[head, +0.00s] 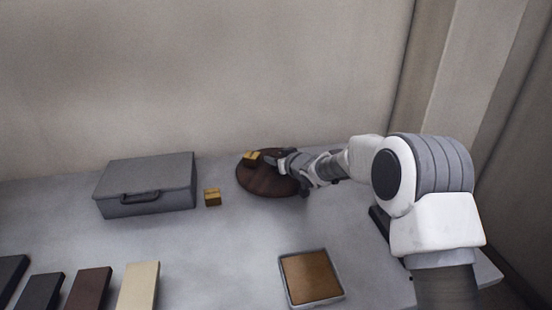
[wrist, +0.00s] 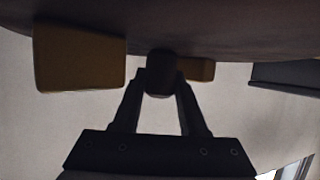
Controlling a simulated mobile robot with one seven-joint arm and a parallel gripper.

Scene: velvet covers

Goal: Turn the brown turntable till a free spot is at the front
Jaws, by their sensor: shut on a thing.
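The brown turntable (head: 262,185) is a round dark disc on the grey table, to the right of the case. A yellow block (head: 252,156) sits at its back left. My gripper (head: 284,162) reaches it from the right and hides part of its right side. In the wrist view my gripper (wrist: 160,88) is shut on a dark knob (wrist: 161,72) by the turntable (wrist: 215,28), which fills the top. Two yellow blocks show there, a large one (wrist: 80,58) at left and a smaller one (wrist: 198,69) behind the knob.
A grey case (head: 147,184) with a handle stands at left. Another yellow block (head: 212,197) is on the table between case and turntable. A square tray with a brown inside (head: 311,277) lies at the front. Several flat slabs (head: 138,286) line the front left. A wall is behind.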

